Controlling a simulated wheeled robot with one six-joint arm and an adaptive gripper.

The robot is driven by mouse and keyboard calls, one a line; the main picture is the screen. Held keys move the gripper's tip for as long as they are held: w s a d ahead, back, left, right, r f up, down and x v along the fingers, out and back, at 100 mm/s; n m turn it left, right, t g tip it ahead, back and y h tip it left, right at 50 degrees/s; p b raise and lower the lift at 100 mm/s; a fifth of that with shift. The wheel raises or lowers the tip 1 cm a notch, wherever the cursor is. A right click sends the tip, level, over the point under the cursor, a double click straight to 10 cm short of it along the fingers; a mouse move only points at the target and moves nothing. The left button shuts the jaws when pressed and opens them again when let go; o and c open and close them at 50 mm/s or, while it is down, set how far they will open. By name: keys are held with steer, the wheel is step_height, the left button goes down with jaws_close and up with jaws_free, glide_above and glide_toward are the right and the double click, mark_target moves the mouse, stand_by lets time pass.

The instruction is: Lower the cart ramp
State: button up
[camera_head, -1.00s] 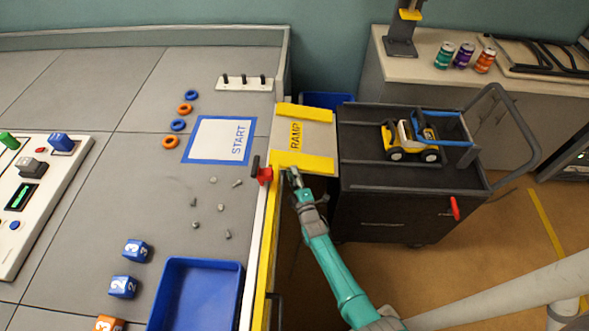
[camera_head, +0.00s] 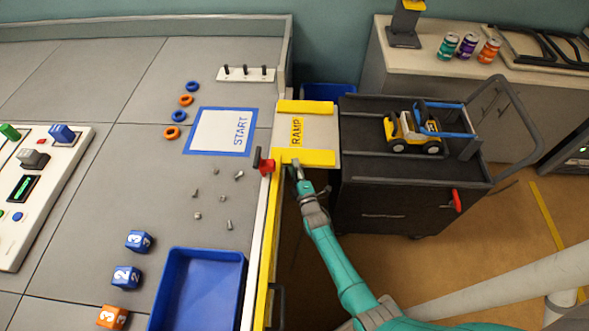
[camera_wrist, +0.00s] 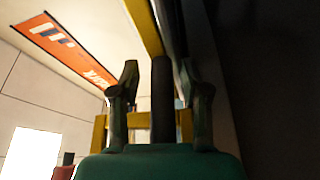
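The ramp (camera_head: 321,132), a pale plate with yellow side rails and a RAMP label, spans between the grey table's edge and the dark cart (camera_head: 385,195). It looks close to level; I cannot tell whether its left end touches the table. My gripper (camera_head: 297,168) is at the ramp's near yellow rail, partly against it in the picture. In the wrist view my gripper (camera_wrist: 158,80) has its fingers apart, with a dark bar (camera_wrist: 163,100) between or behind them and a yellow piece (camera_wrist: 142,25) above. Contact is not clear.
A red-and-black handle (camera_head: 265,162) sits at the table edge beside the ramp. A toy loader (camera_head: 412,132) stands on the cart, which has another red handle (camera_head: 456,200). A START sheet (camera_head: 221,131), small bolts and a blue tray (camera_head: 200,290) are on the table.

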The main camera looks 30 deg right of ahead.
steer(key=shift+s+f, duration=0.1)
steer(key=shift+s+a+f, duration=0.1)
steer(key=shift+s+a, duration=0.1)
steer(key=shift+s, duration=0.25)
steer(key=v, duration=1.1)
